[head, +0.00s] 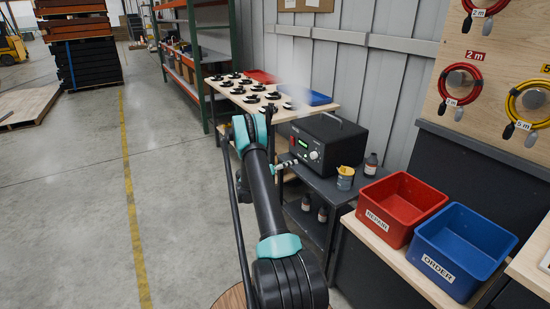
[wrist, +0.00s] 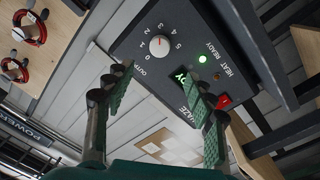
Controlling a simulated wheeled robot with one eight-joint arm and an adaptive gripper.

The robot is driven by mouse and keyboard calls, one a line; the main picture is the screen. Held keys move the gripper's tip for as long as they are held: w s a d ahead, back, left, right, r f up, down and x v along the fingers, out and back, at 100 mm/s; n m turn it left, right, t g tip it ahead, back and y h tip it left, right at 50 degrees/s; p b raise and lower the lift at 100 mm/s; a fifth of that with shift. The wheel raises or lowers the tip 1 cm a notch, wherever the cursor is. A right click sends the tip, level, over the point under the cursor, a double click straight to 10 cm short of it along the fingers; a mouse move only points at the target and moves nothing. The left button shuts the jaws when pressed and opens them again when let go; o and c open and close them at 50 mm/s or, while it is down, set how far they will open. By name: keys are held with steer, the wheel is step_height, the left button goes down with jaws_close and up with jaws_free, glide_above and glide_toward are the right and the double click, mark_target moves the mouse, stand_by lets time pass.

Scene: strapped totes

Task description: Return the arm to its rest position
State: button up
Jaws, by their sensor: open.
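My arm (head: 266,205) reaches forward from the bottom of the head view, its far end beside a black haze machine (head: 328,141) on a dark cart. My gripper (wrist: 165,92) is open and empty in the wrist view, with its two green-padded fingers apart in front of the machine's panel (wrist: 180,42). The panel has a white dial (wrist: 159,45), a lit green heat-ready light (wrist: 203,58) and a red switch (wrist: 224,101). In the head view the gripper is mostly hidden behind the arm. I cannot tell whether a finger touches the panel.
A pale haze (head: 290,80) hangs above the table (head: 318,110) of black parts. A yellow-labelled can (head: 345,178) and a dark bottle (head: 371,165) stand near the machine. Red (head: 388,230) and blue (head: 450,277) bins are at right.

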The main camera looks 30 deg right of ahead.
steer(key=s+a+r+n+t+y, duration=0.2)
steer(key=s+a+r+n+y, duration=0.3)
steer(key=s+a+r+y, duration=0.65)
steer(key=s+a+f+n+t+y, duration=0.1)
steer(key=s+a+n+y, duration=0.4)
steer(key=s+a, duration=2.1)
steer(key=s+f+y, duration=0.1)
steer(key=s+y, duration=0.1)
steer(key=shift+s+a+f+n+t, duration=0.25)
steer(key=shift+s+a+n+t, duration=0.05)
steer(key=shift+n, duration=0.1)
